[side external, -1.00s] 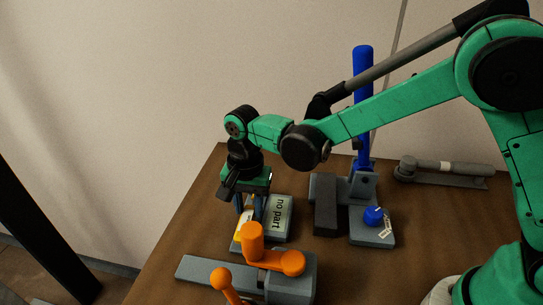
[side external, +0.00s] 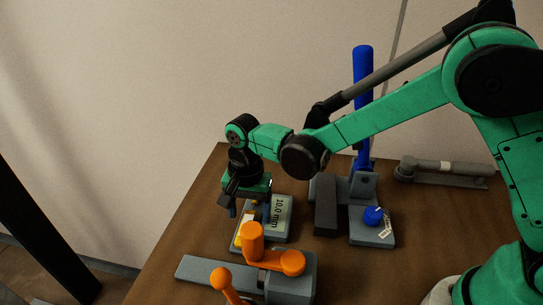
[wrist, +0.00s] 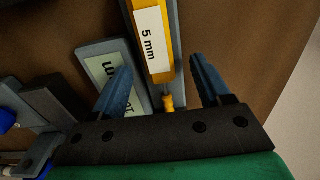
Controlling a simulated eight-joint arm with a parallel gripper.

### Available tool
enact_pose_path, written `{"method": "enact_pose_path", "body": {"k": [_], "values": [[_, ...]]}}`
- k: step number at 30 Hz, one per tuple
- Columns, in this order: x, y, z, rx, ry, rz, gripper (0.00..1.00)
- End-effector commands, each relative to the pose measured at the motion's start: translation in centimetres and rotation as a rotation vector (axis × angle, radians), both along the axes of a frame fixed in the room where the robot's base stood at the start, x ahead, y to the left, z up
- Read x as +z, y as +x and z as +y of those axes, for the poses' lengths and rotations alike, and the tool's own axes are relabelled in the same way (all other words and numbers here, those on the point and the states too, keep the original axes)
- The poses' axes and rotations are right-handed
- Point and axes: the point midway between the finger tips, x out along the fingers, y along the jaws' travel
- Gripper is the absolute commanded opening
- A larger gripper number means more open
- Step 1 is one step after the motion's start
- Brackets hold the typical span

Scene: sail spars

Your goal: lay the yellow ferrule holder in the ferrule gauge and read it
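The yellow ferrule holder (wrist: 153,45), with a white "5 mm" label, lies in the channel of the grey ferrule gauge (wrist: 179,32). In the side view only a little of the holder (side external: 239,238) shows behind an orange knob. The gauge's display (side external: 279,214) reads "10.0 mm"; in the wrist view my finger partly covers it. My gripper (wrist: 161,66) is open and empty, with one blue finger on each side of the holder and clear of it. In the side view my gripper is just above the gauge.
A grey fixture with orange handles (side external: 291,262) stands close in front of the gauge. A grey stand with an upright blue lever (side external: 363,90) and blue knob is to the right. A grey tool (side external: 440,168) lies at the back right. The table's left edge is near the gauge.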

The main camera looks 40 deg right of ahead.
Motion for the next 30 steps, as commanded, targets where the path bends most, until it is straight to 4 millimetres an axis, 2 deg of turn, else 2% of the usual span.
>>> {"method": "enact_pose_path", "body": {"k": [17,30], "values": [[0.2,0.0,0.0,0.0,0.0,0.0,0.59],[4.9,0.0,0.0,0.0,0.0,0.0,0.59]]}}
